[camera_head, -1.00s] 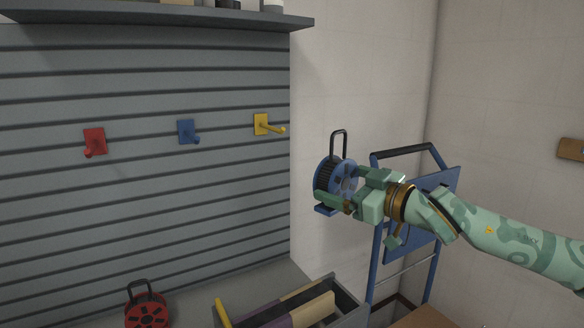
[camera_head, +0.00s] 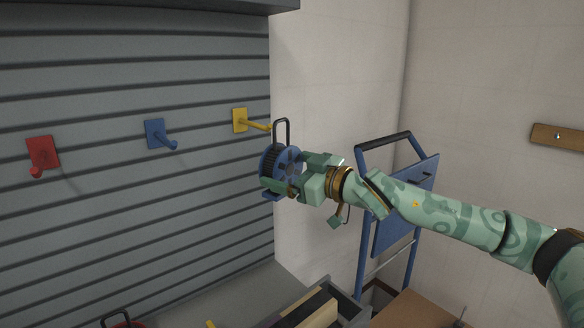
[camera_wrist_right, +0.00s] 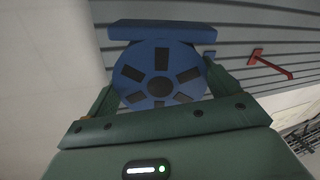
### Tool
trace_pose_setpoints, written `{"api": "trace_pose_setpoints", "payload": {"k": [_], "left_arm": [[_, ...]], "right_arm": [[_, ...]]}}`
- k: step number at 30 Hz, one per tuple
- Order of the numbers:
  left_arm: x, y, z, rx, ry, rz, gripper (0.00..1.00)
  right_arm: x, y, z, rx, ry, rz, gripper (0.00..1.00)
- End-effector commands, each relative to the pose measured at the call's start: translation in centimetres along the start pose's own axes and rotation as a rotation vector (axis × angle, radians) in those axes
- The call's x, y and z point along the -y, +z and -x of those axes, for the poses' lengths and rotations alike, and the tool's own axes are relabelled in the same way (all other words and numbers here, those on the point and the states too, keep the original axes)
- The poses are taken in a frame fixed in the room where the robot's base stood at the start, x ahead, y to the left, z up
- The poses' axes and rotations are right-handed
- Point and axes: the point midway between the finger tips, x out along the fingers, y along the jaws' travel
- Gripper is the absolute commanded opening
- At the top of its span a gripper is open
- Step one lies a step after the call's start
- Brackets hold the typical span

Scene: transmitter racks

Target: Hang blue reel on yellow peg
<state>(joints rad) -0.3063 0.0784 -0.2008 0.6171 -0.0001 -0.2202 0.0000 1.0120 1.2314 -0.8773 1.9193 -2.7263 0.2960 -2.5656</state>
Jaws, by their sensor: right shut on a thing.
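The blue reel (camera_head: 270,162) is held upright in my right gripper (camera_head: 284,176), with its dark loop handle (camera_head: 281,131) pointing up. The right wrist view shows the reel's slotted blue face (camera_wrist_right: 160,72) between the two green fingers of the right gripper (camera_wrist_right: 160,95). The yellow peg (camera_head: 255,125) sticks out from the grey slatted wall, just left of the top of the handle. From this view I cannot tell how far apart in depth the handle and peg are. My left gripper is not in view.
A blue peg (camera_head: 160,136) and a red peg (camera_head: 41,157) are on the slatted wall (camera_head: 90,220) to the left. A shelf (camera_head: 150,8) runs above. A blue hand truck (camera_head: 405,200) stands behind my arm.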

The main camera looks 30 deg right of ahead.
Motion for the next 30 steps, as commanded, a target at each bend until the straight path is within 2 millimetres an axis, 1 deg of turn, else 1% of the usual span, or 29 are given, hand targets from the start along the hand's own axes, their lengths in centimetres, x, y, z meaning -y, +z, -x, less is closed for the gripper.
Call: {"api": "trace_pose_setpoints", "payload": {"k": [1,9,19,28,30], "left_arm": [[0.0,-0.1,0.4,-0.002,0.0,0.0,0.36],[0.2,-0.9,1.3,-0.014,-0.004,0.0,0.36],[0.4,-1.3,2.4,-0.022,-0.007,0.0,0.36],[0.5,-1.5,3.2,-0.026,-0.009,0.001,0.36],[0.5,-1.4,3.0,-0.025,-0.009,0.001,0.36]], "right_arm": [[-0.2,-0.4,-0.3,-0.004,0.001,0.001,0.47],[-0.6,0.0,-2.2,-0.003,0.001,0.001,0.47],[-1.1,0.3,-4.4,-0.004,0.0,0.001,0.47],[-1.6,0.7,-6.4,-0.003,0.001,0.001,0.47],[-1.5,1.1,-6.8,-0.003,0.0,0.001,0.47]]}}
